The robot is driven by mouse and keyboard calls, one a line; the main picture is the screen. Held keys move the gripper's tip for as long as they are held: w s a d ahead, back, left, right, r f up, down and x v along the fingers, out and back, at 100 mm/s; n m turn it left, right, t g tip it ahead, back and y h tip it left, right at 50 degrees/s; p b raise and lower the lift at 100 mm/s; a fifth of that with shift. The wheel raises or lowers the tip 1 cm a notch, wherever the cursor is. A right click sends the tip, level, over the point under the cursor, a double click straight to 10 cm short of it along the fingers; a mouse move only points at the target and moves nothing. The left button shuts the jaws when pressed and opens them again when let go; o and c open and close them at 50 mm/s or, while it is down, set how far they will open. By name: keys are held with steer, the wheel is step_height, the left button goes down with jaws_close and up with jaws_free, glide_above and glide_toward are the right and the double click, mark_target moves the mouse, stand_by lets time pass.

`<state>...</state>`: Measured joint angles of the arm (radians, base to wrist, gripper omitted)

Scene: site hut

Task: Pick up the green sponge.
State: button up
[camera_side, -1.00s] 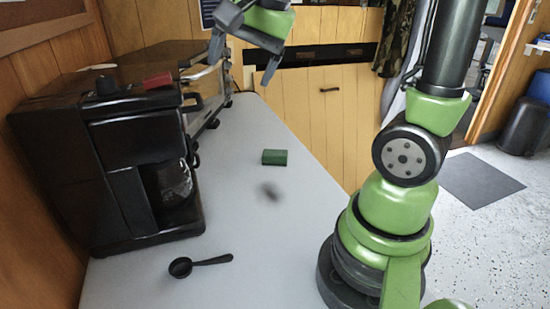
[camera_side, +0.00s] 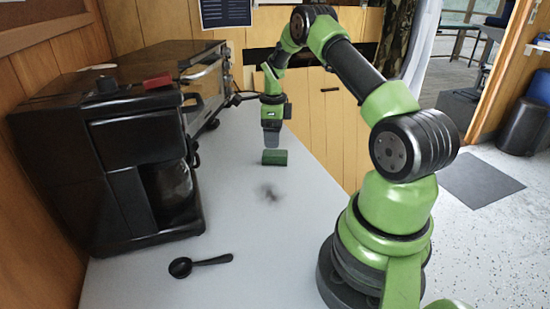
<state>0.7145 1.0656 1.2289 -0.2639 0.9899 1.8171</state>
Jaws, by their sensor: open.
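The green sponge (camera_side: 274,158) is a small dark green block lying on the grey counter, right of the middle of the counter top. My gripper (camera_side: 271,144) points straight down just above and behind the sponge's top in the picture. Its jaws are open and empty. The fingers overlap in this view, and I cannot tell whether they touch or straddle the sponge.
A black coffee maker (camera_side: 110,165) stands on the left of the grey counter (camera_side: 240,260), with a toaster oven (camera_side: 197,88) behind it. A black scoop (camera_side: 199,264) lies at the front left. The counter around the sponge is clear.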

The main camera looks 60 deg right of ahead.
mark_target(275, 153)
steer(key=f, duration=0.7)
steer(key=shift+s+d, duration=0.15)
steer(key=shift+d, duration=0.1)
steer(key=shift+c, duration=0.3)
steer(key=c, duration=0.9)
